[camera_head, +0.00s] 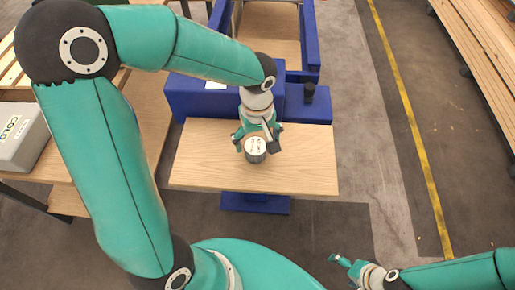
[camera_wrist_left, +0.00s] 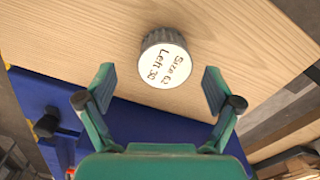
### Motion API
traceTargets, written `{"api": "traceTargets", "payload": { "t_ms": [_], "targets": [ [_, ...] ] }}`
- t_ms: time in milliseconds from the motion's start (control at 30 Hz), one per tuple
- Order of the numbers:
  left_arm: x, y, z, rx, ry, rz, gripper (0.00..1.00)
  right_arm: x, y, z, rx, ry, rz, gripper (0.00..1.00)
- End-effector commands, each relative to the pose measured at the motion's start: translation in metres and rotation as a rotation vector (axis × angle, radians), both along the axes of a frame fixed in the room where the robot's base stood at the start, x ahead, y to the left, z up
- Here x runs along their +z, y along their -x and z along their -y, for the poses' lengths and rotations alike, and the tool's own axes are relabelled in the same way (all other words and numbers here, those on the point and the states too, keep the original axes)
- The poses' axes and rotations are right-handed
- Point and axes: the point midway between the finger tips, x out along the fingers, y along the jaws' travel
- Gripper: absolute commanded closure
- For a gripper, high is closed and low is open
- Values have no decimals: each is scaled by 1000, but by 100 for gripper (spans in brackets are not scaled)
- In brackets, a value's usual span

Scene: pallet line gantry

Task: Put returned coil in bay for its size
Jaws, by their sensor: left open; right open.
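The returned coil (camera_head: 255,149) is a short dark ribbed cylinder with a white top, standing on the wooden table (camera_head: 205,160). In the left wrist view the coil (camera_wrist_left: 165,62) shows handwriting on its top that reads "Size 62, Left 30". My left gripper (camera_head: 257,138) is over the table at the coil. In the left wrist view its fingers (camera_wrist_left: 158,88) are open, one to each side and short of the coil, with nothing between them. My right gripper (camera_head: 338,260) is open and empty at the bottom right, over the floor. No bay marked with a size can be made out.
A blue frame (camera_head: 313,40) stands behind the table, with a small black cylinder (camera_head: 309,92) on its ledge. Stacked planks (camera_head: 480,50) lie at the far right. The floor right of the table is clear.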

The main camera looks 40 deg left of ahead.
Motion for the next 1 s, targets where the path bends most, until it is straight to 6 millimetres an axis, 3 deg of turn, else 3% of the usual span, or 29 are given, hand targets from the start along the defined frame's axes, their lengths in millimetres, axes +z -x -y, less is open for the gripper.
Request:
{"api": "traceTargets", "payload": {
  "t_ms": [200,500,1000],
  "targets": [
    [-30,3,-3,0,0,-5,9,3,0,0,0,0,0,14],
    [-36,2,-3,1,2,-1,9,3,0,0,0,0,0,14],
    [-36,2,-3,1,2,0,89,3,0,0,0,0,0,14]
  ]
}}
